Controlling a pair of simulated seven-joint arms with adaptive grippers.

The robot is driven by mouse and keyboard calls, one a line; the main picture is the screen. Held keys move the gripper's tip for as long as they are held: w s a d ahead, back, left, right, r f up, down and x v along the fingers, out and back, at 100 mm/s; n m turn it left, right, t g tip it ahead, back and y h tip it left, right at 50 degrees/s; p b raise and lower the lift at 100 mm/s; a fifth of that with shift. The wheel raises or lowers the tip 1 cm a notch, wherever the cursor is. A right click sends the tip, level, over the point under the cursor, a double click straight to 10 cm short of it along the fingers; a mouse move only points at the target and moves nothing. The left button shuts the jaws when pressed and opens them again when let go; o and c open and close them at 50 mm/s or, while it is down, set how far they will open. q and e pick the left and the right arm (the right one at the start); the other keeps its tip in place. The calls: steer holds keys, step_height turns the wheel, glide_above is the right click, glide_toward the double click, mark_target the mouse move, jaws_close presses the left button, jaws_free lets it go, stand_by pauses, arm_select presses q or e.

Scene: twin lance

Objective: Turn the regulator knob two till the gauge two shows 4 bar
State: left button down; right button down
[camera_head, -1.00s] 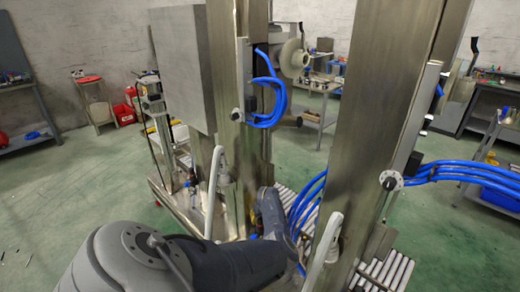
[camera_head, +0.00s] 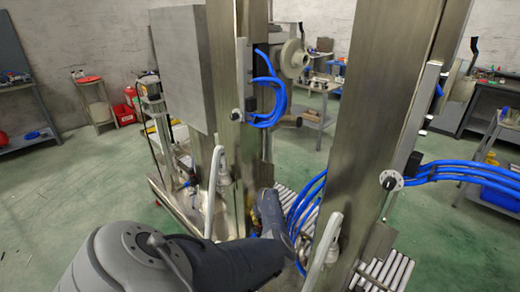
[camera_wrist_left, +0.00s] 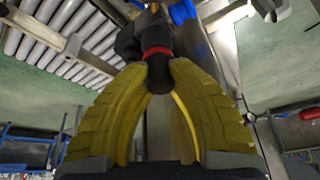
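In the left wrist view, a black regulator knob (camera_wrist_left: 160,77) with a red ring above it sits on a dark regulator body (camera_wrist_left: 146,35). I cannot read a number on it. The two yellow fingers of my left gripper (camera_wrist_left: 161,70) reach up on both sides of the knob, and their tips close against its sides. In the head view my left wrist is down by the middle column, and its fingers and the knob are mostly hidden. No gauge face can be read in either view. My right gripper is not in view.
Tall steel columns (camera_head: 368,110) stand in front, with blue hoses (camera_head: 268,92) looping from them. A roller conveyor (camera_head: 385,272) runs between the columns, low down. Grey-white levers (camera_head: 325,245) stick up close to my left arm. Green floor is free at the left.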

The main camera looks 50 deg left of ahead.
arm_select(q)
steer(key=shift+a+r+n, duration=0.1)
steer(key=shift+a+n, duration=0.05)
steer(key=shift+n, duration=0.15)
steer(key=shift+n+g, duration=0.5)
steer(key=shift+n, duration=0.6)
steer(key=shift+a+n+g, duration=0.1)
steer(key=shift+n+g, duration=0.6)
steer(key=shift+n, duration=0.9)
steer(key=shift+a+r+n+g, duration=0.15)
steer(key=shift+n+g, duration=0.15)
steer(key=shift+n, duration=0.6)
steer(key=c, duration=1.4)
jaws_free()
steer(key=shift+s, duration=0.1)
steer(key=shift+o, duration=0.2)
steer(key=shift+f, duration=0.2)
steer(key=shift+d+r, duration=0.1)
steer(key=shift+d, duration=0.2)
